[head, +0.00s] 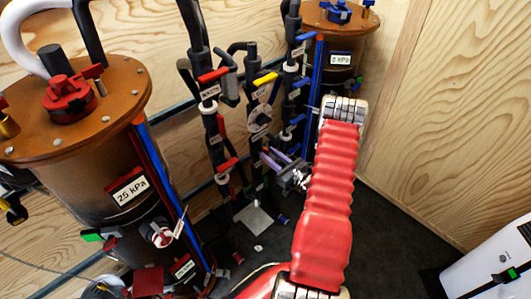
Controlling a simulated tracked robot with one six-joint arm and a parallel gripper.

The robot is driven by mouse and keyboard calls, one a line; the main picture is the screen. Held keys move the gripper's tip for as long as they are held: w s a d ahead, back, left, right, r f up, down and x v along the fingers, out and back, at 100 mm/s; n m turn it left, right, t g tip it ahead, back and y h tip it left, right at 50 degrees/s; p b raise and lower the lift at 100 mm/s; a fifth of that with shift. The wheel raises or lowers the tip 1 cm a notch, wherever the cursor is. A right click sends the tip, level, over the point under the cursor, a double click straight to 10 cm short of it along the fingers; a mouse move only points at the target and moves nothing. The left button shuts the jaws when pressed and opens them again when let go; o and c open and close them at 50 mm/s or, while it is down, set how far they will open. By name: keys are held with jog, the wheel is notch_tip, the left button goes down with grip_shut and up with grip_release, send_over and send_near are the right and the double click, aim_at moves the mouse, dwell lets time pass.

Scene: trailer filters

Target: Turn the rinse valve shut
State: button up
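Dark vertical pipes with coloured valve handles stand in the middle of the head view. A red handle (213,76) sits above a label that seems to read WASTE, and a yellow handle (264,80) is to its right. A lower red handle (228,165) and several blue handles (298,119) are on the same pipes. I cannot read a rinse label, so I cannot tell which valve is the rinse valve. My gripper (268,155) has two purple fingers pointing left at the lower pipes, close to them. Whether they touch or hold anything is unclear.
A brown filter tank (75,165) marked 25 kPa fills the left. A second tank (335,75) stands behind right. Wooden walls (450,100) close the back and right. A white container (490,265) is at lower right, with dark floor (400,225) free before it.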

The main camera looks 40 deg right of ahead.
jog(key=shift+w, duration=1.35)
grip_shut()
